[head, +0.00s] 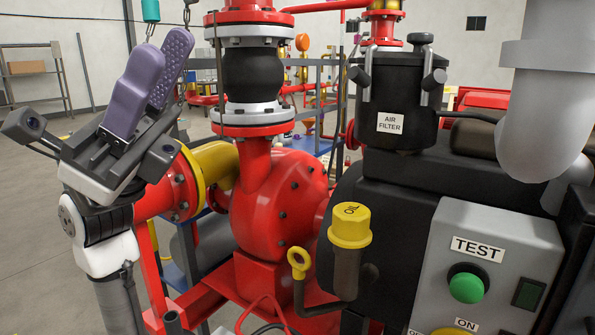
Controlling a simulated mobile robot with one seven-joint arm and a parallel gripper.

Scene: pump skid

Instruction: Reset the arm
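My gripper (162,50) is at the upper left of the head view, with its two purple fingers pointing up. The fingers stand apart, and the ribbed inner face of the far finger shows. I see nothing held between them. The gripper is raised in front of the red pump pipework, to the left of the red pump housing (283,205). Part of my pale wrist shows below it.
A black air filter canister (398,95), a yellow oil cap (350,226), a yellow dipstick ring (298,262) and a grey control box (490,235) with a green button (468,288) stand to the right. A teal hanging piece (150,11) is just above the fingers. Open floor (30,200) lies at left.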

